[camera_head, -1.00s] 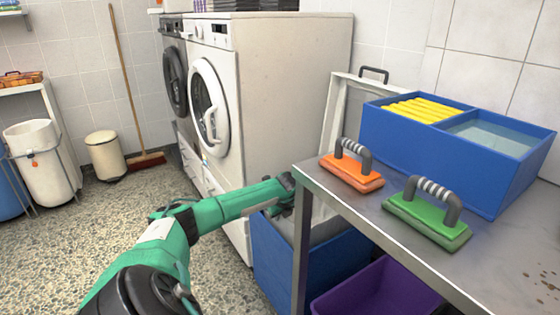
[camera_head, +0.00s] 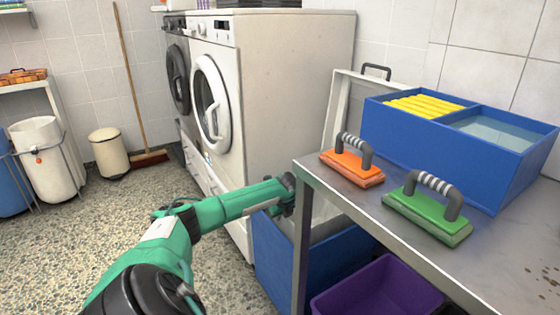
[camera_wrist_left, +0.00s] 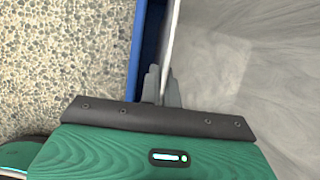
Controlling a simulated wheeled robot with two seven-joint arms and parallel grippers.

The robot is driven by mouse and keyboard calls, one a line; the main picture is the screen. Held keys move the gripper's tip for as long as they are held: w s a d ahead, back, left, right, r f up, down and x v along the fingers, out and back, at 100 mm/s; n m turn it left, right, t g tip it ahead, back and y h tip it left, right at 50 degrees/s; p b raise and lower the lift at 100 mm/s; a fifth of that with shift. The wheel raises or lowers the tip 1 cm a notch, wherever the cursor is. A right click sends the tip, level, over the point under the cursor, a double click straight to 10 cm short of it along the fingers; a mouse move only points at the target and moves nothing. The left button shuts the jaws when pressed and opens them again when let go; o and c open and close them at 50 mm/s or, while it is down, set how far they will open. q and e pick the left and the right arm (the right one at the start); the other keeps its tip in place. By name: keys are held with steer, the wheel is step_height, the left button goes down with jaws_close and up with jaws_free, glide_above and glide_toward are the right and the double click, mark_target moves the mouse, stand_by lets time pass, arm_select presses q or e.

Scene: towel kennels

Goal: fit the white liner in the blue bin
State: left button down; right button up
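The blue bin (camera_head: 318,268) stands on the floor, partly behind the table leg. The white liner (camera_head: 325,226) is inside it, mostly hidden by the table. In the left wrist view, the bin's blue rim (camera_wrist_left: 137,55) runs beside the liner's thin white upright edge (camera_wrist_left: 171,35), with a narrow gap between them. The liner's greyish inside (camera_wrist_left: 245,75) fills the right. My left gripper (camera_head: 290,193) is at the bin's top, its fingertips hidden by the table. In the wrist view its fingers (camera_wrist_left: 162,78) are close together, with the liner's edge between them. My right gripper is out of view.
The metal table (camera_head: 400,250) overhangs the bin and holds an orange brush (camera_head: 352,168), a green brush (camera_head: 428,215) and a blue divided box (camera_head: 425,150). A purple crate (camera_head: 375,290) stands beside the bin. A white washer (camera_head: 270,95) is behind.

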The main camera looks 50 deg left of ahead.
arm_select(q)
steer(key=shift+f, duration=0.15)
steer(key=shift+f+b, duration=0.55)
steer(key=shift+f, duration=0.1)
